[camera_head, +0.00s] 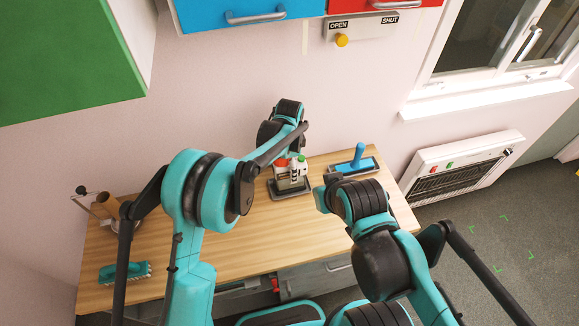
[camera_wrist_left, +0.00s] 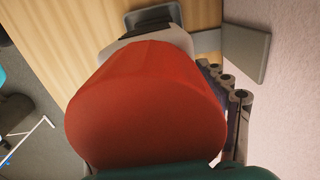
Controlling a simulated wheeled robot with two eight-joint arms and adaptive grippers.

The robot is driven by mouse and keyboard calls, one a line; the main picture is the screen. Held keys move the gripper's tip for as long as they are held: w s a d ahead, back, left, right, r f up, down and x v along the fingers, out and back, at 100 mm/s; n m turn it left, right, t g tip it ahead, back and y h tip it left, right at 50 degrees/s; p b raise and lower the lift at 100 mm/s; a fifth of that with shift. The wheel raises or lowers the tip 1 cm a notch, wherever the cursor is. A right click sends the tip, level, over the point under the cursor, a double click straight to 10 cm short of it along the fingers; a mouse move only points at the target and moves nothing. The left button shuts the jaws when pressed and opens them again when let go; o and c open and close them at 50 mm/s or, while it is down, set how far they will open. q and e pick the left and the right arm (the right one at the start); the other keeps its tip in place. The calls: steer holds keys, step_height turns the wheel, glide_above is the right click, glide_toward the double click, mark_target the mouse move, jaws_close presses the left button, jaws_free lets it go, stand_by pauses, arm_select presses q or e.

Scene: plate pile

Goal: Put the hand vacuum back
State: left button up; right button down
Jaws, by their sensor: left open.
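A red-and-white item that looks like the hand vacuum (camera_head: 281,163) is on the wooden table near the back wall, in or by a dark tray (camera_head: 290,194). In the left wrist view its rounded red body (camera_wrist_left: 140,100) fills the middle, with a pale grey end (camera_wrist_left: 150,40) beyond. My left gripper (camera_head: 291,158) is right at this item, pointing down. Its grey linked finger (camera_wrist_left: 232,110) shows beside the red body; the other finger is hidden. It is open, and I cannot tell whether it touches. My right arm is over the table's right side; its gripper is hidden.
A blue-handled tool (camera_head: 357,155) on a dark base stands at the table's right. A teal brush (camera_head: 125,272) lies front left, and a brown roll (camera_head: 107,204) on a stand is at back left. Cabinets hang above; a heater (camera_head: 464,169) is on the wall right.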

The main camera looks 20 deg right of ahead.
arm_select(q)
step_height(320, 180, up, 12)
steer(key=shift+r+p, duration=0.1)
steer(key=shift+p, duration=0.45)
steer(key=shift+a, duration=0.2)
steer(key=s+a+r+n+t+h+b, duration=0.1)
steer(key=s+a+n+t+b, duration=0.2)
steer(key=a, duration=0.6)
steer(key=s+a+r+n+b, duration=0.2)
steer(key=s+a+n+b, duration=0.25)
steer(key=a, duration=0.55)
steer(key=s+a+f+n+t+y+b, duration=0.1)
steer(key=s+a+f+n+t+b, duration=0.3)
steer(key=s+a+f+n+b, duration=0.3)
steer(key=s+a+f+n, duration=0.3)
steer(key=s+a+f, duration=0.1)
steer(key=s+a, duration=0.2)
steer(key=shift+s+a+f+b, duration=0.35)
steer(key=shift+a, duration=0.15)
